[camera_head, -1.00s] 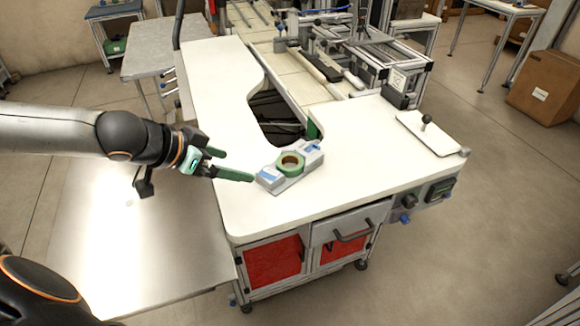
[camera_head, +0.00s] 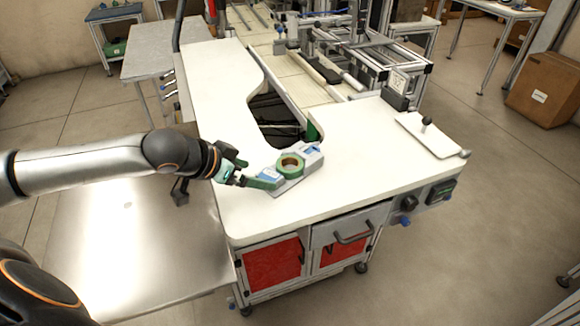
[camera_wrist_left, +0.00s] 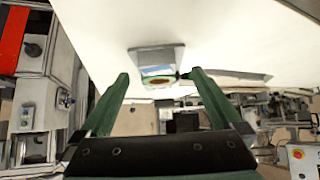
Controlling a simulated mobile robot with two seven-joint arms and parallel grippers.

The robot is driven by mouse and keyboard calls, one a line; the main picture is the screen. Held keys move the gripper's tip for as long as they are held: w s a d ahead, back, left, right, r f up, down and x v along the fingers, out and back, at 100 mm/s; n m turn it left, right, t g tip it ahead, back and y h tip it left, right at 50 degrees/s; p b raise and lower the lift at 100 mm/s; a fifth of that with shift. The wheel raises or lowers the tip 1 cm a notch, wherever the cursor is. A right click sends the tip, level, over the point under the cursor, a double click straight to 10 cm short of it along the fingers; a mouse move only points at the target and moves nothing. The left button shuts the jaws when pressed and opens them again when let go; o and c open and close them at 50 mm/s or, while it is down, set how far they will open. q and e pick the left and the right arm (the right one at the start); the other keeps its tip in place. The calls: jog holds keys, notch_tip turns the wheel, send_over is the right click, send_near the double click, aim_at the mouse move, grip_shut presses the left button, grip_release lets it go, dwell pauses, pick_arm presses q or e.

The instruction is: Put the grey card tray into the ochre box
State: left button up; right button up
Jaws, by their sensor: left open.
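A grey card tray (camera_head: 284,187) lies on the white worktop near its front-left part. I cannot make out an ochre box for certain. My right gripper is out of view.
The white worktop (camera_head: 360,165) is clear right of the tray. A curved cutout (camera_head: 275,118) lies behind it. A white plate with a black knob (camera_head: 428,135) lies at the right. A brown carton (camera_head: 543,92) stands on the floor far right.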

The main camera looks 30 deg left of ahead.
aim_at(266, 178)
pick_arm(q)
jog(key=shift+x, duration=1.9)
jog(key=shift+s+d, duration=0.15)
jog(key=shift+d, duration=0.05)
grip_shut()
